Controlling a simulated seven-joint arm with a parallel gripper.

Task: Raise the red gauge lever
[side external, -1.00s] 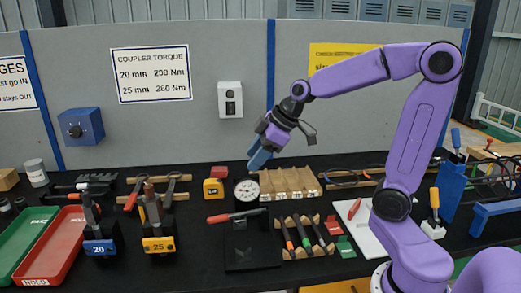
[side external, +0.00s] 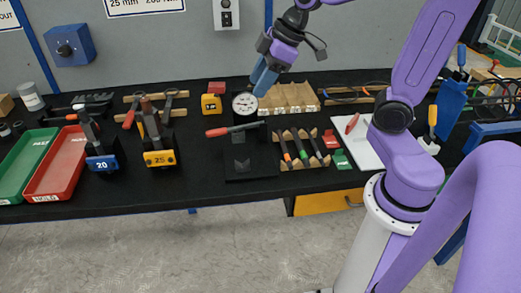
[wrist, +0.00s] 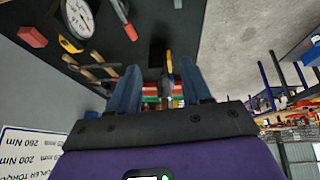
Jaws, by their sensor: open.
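The press-like gauge stand (side external: 250,165) is black, with a round white dial (side external: 244,103) on top. Its red lever (side external: 230,130) sticks out to the left below the dial, close to level in the side view. In the wrist view the dial (wrist: 78,18) shows at the upper left, and a red-tipped lever (wrist: 125,18) lies right of it. My gripper (side external: 260,90) has blue fingers and hangs just behind and right of the dial in the side view, above the lever's height. In the wrist view its fingers (wrist: 158,76) are spread apart with nothing held between them.
A wooden slotted block (side external: 288,97) stands right behind the dial. A rack of coloured-tipped tools (side external: 301,148) is right of the stand. Free black bench lies left of the lever.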

